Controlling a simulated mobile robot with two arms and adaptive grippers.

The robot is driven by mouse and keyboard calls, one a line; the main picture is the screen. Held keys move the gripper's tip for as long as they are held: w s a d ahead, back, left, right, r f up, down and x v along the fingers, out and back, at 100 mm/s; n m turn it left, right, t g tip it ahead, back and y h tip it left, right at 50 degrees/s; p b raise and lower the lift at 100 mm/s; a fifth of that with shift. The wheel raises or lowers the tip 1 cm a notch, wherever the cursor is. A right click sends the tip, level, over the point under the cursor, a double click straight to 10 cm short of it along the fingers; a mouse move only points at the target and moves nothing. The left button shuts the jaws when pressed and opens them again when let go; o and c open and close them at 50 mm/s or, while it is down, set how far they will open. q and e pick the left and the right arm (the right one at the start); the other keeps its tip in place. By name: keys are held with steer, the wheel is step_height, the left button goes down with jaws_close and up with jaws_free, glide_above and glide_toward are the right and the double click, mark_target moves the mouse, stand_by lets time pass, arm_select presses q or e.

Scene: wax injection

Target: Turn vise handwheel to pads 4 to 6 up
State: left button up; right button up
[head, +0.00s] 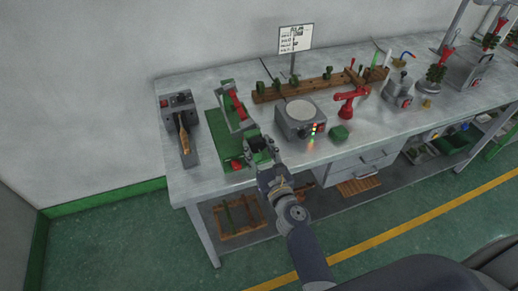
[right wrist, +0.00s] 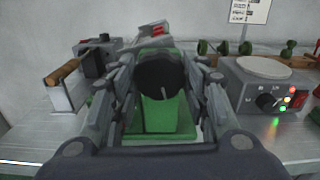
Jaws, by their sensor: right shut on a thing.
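The vise fixture (head: 211,124) has a green base and stands on the workbench, left of the grey box with the round plate. It also shows in the right wrist view, where its green body (right wrist: 180,113) is behind the fingers. A dark round handwheel (right wrist: 160,76) with a pale line faces me there. My right gripper (head: 260,147) is at the front right of the vise. Its fingers (right wrist: 163,95) lie on both sides of the handwheel and are shut on it. Pad numbers cannot be read. My left gripper is out of view.
The workbench (head: 188,183) holds a grey box with a round plate (head: 299,112) close to the right of my gripper. A grey device with a wooden handle (head: 184,138) stands left of the vise.

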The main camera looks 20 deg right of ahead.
steer(key=shift+f, duration=0.1)
steer(key=o, duration=1)
steer(key=shift+o, duration=0.2)
steer(key=shift+w+d+r, duration=0.1)
steer(key=shift+w+r, duration=0.05)
steer(key=shift+r, duration=0.45)
steer(key=shift+w+r, duration=0.1)
steer(key=shift+r, duration=0.5)
steer(key=shift+s+r, duration=0.15)
steer(key=shift+s, duration=0.05)
step_height(320, 180, up, 7)
steer(key=shift+r, duration=0.15)
